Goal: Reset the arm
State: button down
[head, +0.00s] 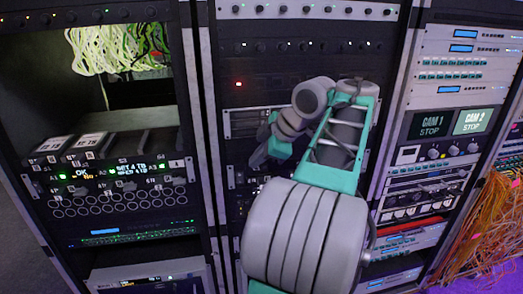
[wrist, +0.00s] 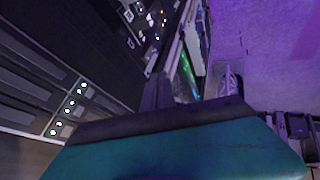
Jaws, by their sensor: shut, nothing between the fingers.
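My arm is folded up in front of the middle rack (head: 262,62) in the head view, its teal and grey links standing right of the rack's centre. My gripper (head: 257,157) is the small dark grey end at the left of the arm, pointing down and left. It is shut and holds nothing. It hangs in front of the rack's dark panels; whether it touches them I cannot tell. In the wrist view, a teal and dark grey part of my own arm fills the bottom, with rack panels tilted behind it.
The left rack (head: 110,265) has an open bay with pale green cables (head: 115,48) and labelled drive units (head: 88,146). The right rack (head: 440,60) carries two CAM screens (head: 453,124). Orange cables (head: 485,225) hang at the far right. Purple-lit floor shows in the wrist view (wrist: 260,45).

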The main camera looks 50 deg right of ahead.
jog(key=shift+v, duration=1.25)
jog(key=shift+w+d+r, duration=0.1)
jog(key=shift+w, duration=0.05)
